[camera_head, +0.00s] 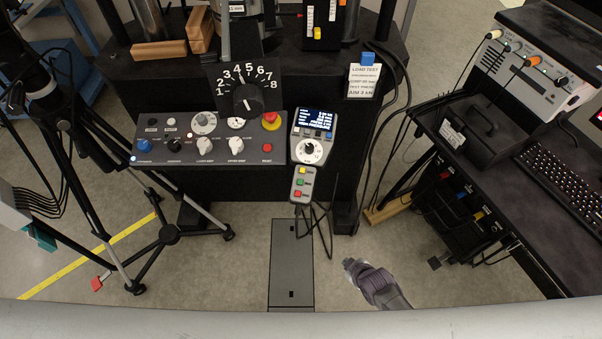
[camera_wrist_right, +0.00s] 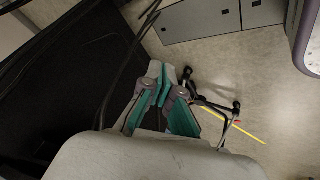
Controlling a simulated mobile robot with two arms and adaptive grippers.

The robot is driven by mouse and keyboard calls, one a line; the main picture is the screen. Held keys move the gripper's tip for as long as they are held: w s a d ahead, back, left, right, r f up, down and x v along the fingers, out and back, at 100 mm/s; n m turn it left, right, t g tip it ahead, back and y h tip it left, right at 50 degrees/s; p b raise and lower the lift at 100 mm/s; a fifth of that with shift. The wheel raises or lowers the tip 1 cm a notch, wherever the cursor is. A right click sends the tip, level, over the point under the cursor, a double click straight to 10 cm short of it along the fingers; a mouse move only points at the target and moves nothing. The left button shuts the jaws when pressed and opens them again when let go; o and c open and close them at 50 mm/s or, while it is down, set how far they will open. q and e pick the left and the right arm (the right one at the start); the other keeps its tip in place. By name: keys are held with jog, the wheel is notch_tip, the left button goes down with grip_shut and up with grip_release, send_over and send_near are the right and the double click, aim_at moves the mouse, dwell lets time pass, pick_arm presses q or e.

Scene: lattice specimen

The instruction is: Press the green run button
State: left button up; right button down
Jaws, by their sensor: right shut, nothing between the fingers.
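The green button (camera_head: 300,182) sits in the middle of a small white pendant box (camera_head: 305,170), between a yellow button (camera_head: 302,170) above and a red button (camera_head: 298,194) below. The pendant hangs at the front of the test machine, under a controller with a screen (camera_head: 314,124). My right gripper (camera_head: 352,266) is low and to the right of the pendant, clearly apart from it. In the right wrist view its teal-padded fingers (camera_wrist_right: 166,78) are together and empty. I cannot make out the green button in that view.
The control panel (camera_head: 208,152) with knobs and a red stop knob (camera_head: 271,121) is left of the pendant. Cables hang below and right of it. A tripod (camera_head: 168,232) stands left; a desk with a keyboard (camera_head: 566,176) is right. Floor around the gripper looks clear.

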pick_arm(q)
notch_tip(320, 180, up, 10)
jog(key=p, duration=0.9)
pick_arm(e)
jog(key=w+a+r+n+t+y, duration=0.1)
jog(key=w+a+r+n, duration=0.2)
jog(key=r, duration=0.8)
jog(key=w+a+r+n+t+y, duration=0.1)
jog(key=w+a+r, duration=0.4)
jog(key=r, duration=0.6)
jog(key=w+a+r+n+t+y, duration=0.1)
jog(key=w+a+r+n, duration=0.3)
jog(key=r, duration=0.7)
jog(key=shift+w+a+r+n+y, duration=0.2)
jog(key=shift+w+a+n+y, duration=0.3)
jog(key=shift+a, duration=0.7)
jog(key=shift+s+f, duration=0.1)
jog(key=shift+s, duration=0.05)
jog(key=b, duration=0.8)
send_over(300, 182)
jog(key=s, duration=0.2)
jog(key=f, duration=0.7)
jog(key=shift+w+d, duration=0.1)
jog(key=shift+d, duration=0.1)
pick_arm(q)
notch_tip(300, 182, down, 8)
jog(key=shift+f, duration=0.25)
pick_arm(e)
jog(key=shift+w+f, duration=0.2)
jog(key=shift+f, duration=0.5)
